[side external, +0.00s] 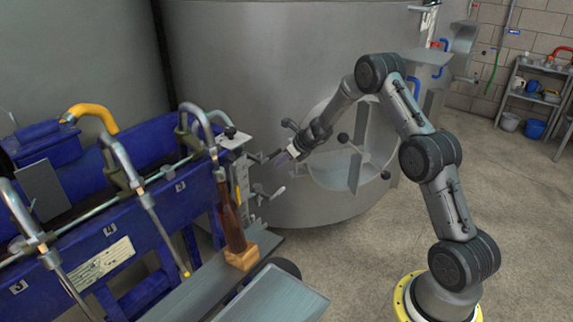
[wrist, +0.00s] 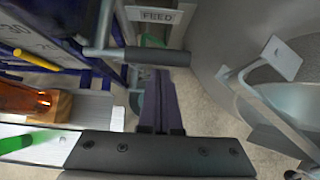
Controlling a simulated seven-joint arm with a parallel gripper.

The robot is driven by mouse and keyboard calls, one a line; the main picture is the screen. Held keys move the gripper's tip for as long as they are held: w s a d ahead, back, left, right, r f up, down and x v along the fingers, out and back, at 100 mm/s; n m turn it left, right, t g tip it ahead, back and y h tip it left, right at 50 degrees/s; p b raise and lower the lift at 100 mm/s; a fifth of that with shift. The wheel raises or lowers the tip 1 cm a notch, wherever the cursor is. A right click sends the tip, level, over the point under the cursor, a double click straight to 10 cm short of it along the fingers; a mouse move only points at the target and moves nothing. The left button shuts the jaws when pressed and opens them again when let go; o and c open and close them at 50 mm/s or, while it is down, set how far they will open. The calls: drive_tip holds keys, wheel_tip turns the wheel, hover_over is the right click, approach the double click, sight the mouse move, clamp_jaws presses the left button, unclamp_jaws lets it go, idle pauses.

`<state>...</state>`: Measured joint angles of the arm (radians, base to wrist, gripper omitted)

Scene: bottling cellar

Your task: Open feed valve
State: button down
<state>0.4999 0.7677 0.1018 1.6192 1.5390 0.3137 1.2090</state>
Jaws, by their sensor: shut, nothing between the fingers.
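The feed valve's lever shows in the wrist view as a grey rod with a black grip (wrist: 157,56), lying crosswise below a plate marked FEED (wrist: 157,16). My gripper (wrist: 157,72) is shut and empty, its dark fingers pointing at the grip. The fingertips appear just short of the grip or overlapping it in the picture; I cannot tell whether they touch. In the side external view my gripper (side external: 283,158) is at the right end of the blue filler, close to a small dark lever (side external: 270,156). The valve body is mostly hidden.
A brown bottle (side external: 230,213) stands on a wooden block (side external: 241,258) beside the blue filler (side external: 100,215). A large steel tank (side external: 285,70) with an open round hatch (side external: 345,150) stands behind my gripper. Open floor lies to the right.

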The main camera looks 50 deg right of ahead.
sight(277, 154)
drive_tip(key=shift+w+r, duration=0.1)
drive_tip(key=shift+r, duration=0.8)
drive_tip(key=shift+a+r+n+h, duration=0.1)
drive_tip(key=shift+r+n+h, duration=0.2)
drive_tip(key=shift+r+h, duration=0.4)
drive_tip(key=shift+w+a+r+n+h, duration=0.1)
drive_tip(key=shift+r+n+h, duration=0.2)
drive_tip(key=shift+h, duration=0.3)
drive_tip(key=a+r+n+t+h, duration=0.3)
drive_tip(key=a+n+h, duration=0.3)
drive_tip(key=h, duration=0.4)
drive_tip(key=shift+r+h, duration=0.3)
drive_tip(key=shift+r, duration=0.55)
idle(0.6)
